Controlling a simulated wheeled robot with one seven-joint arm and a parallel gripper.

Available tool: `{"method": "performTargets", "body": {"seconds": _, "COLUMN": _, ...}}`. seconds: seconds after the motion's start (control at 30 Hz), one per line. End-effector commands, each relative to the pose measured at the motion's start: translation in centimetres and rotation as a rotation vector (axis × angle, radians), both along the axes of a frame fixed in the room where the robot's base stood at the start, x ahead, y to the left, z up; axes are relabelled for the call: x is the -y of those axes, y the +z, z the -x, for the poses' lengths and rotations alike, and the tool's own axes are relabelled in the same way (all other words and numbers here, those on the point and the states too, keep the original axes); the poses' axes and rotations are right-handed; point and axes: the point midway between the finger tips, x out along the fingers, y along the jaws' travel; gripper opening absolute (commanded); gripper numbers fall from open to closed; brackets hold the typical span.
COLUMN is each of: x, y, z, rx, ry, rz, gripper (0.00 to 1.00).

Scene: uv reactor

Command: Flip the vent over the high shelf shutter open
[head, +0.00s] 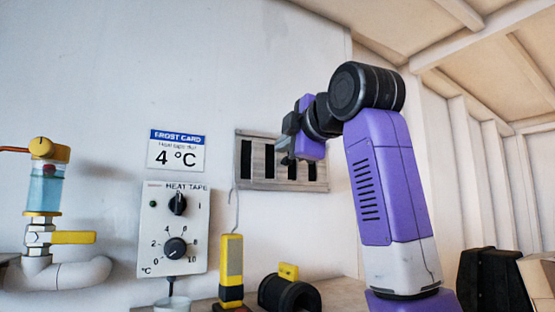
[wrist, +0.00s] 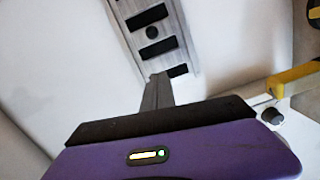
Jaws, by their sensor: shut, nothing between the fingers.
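The vent (head: 262,160) is a grey rectangular panel on the wall with several dark upright slots. In the wrist view the vent (wrist: 138,42) runs up from my fingertips, with dark slots and a small round dark knob (wrist: 152,32) between two of them. I cannot tell whether its shutter is open. My gripper (head: 284,156) is in front of the vent and hides part of it in the head view. In the wrist view my gripper's fingers (wrist: 158,82) are together and empty, overlapping one end of the vent. Whether they touch it is unclear.
A heat tape control box (head: 174,228) with two knobs and a "4 °C" sign (head: 177,151) are on the wall left of the vent. A yellow-handled valve pipe (head: 66,238) is far left.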

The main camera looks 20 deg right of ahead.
Motion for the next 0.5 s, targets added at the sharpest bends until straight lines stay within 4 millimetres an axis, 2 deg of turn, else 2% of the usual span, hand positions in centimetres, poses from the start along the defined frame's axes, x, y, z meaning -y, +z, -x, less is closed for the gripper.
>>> {"method": "performTargets", "body": {"seconds": 0.1, "x": 0.2, "y": -0.1, "z": 1.5, "rx": 0.002, "ry": 0.0, "rz": 0.001, "gripper": 0.0}}
{"method": "performTargets", "body": {"seconds": 0.2, "x": 0.3, "y": 0.0, "z": 2.1, "rx": 0.001, "ry": 0.0, "rz": 0.001, "gripper": 0.0}}
{"method": "performTargets", "body": {"seconds": 0.5, "x": 0.3, "y": 0.1, "z": 2.4, "rx": -0.001, "ry": 0.0, "rz": 0.0, "gripper": 0.0}}
